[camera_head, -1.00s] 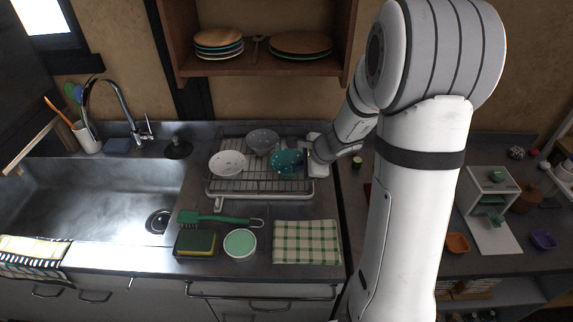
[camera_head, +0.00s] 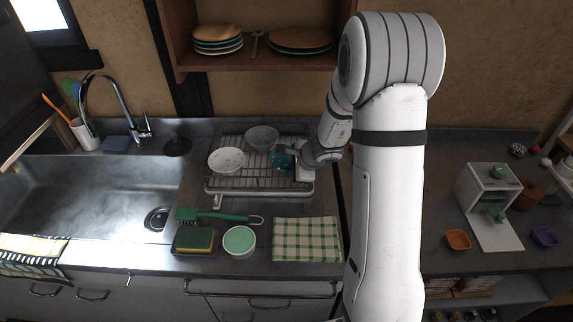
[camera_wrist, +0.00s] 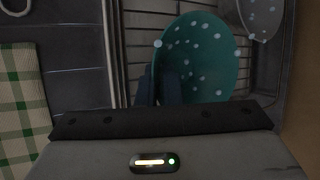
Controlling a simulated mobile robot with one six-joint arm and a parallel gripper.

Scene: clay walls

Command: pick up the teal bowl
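The teal bowl (camera_head: 281,162) with white speckles sits at the right of the dish rack (camera_head: 232,190), partly hidden by my gripper (camera_head: 288,150). In the wrist view the bowl (camera_wrist: 212,60) fills the upper middle. My gripper's two dark fingers (camera_wrist: 158,88) are close together at the bowl's left rim, one outside and one over the inside. The rim runs between them. I cannot tell whether they press on it.
A white speckled bowl (camera_head: 227,160) and a grey bowl (camera_head: 262,138) stand in the rack beside the teal one. A checked cloth (camera_head: 307,239), green-and-white bowl (camera_head: 239,241), brush (camera_head: 215,216) and sponge (camera_head: 194,240) lie in front. The shelf (camera_head: 255,68) hangs above.

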